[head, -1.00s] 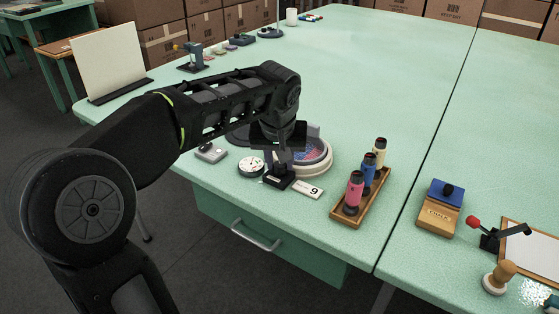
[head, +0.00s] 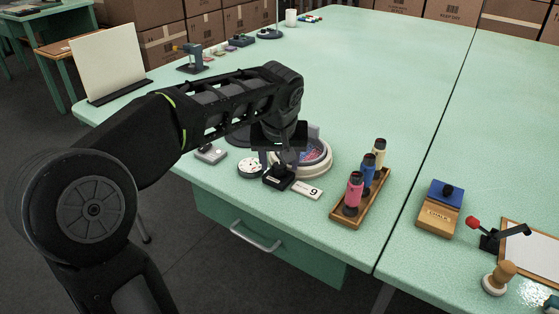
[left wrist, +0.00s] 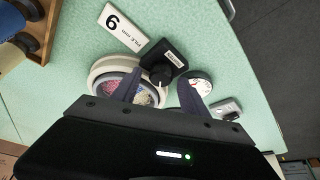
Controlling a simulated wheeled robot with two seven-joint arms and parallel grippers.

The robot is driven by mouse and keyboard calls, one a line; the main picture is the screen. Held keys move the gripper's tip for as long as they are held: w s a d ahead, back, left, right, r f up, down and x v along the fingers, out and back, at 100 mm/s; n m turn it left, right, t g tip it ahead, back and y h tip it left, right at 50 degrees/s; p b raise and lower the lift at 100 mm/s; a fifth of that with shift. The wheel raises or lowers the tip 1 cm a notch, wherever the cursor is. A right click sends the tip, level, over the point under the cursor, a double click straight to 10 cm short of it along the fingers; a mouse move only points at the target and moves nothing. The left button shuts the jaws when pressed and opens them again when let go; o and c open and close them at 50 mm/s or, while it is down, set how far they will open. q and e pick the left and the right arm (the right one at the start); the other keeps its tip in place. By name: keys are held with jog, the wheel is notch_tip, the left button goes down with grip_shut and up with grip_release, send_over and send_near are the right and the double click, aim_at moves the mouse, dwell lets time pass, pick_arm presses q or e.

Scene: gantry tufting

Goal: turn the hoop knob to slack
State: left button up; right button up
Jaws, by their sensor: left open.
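The hoop (head: 318,168) is a round white ring with pink and blue tufting inside, near the table's front edge. In front of it is a small black box with a round black knob (head: 279,172); the knob also shows in the left wrist view (left wrist: 163,74). My left gripper (head: 277,160) hangs over the box, pointing down. In the left wrist view its two dark fingers (left wrist: 160,83) stand apart, one on each side of the knob in the picture. The fingers hold nothing. I cannot tell whether they touch the knob. My right gripper is not in view.
A white dial (head: 250,168) and a grey box (head: 210,154) lie left of the knob. A wooden tray (head: 375,210) with three thread cones stands further right.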

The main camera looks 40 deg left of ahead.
pick_arm(q)
jog(key=shift+r, duration=0.1)
jog(key=p+v, duration=0.1)
jog(key=v, duration=0.6)
jog(key=shift+r, duration=0.3)
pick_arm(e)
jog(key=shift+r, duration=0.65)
pick_arm(q)
jog(key=w+d+r+m+g+h+p, duration=0.25)
jog(key=w+g+p, duration=0.2)
jog(key=p, duration=1.55)
jog(key=a+f+m+g+p, duration=0.1)
jog(key=m+p, duration=0.1)
jog(key=p, duration=0.1)
jog(key=w+a+f+m+g+y+p, duration=0.1)
jog(key=m+p, duration=0.1)
jog(key=p, duration=0.2)
jog(key=a+f+m+g+p, duration=0.1)
jog(key=m+p, duration=0.1)
jog(key=p, duration=0.2)
jog(key=shift+w+a+m+g, duration=0.15)
jog(key=shift+w+m+g, duration=0.1)
jog(key=shift+w, duration=0.15)
jog(key=shift+s+m, duration=0.1)
jog(key=shift+m, duration=0.6)
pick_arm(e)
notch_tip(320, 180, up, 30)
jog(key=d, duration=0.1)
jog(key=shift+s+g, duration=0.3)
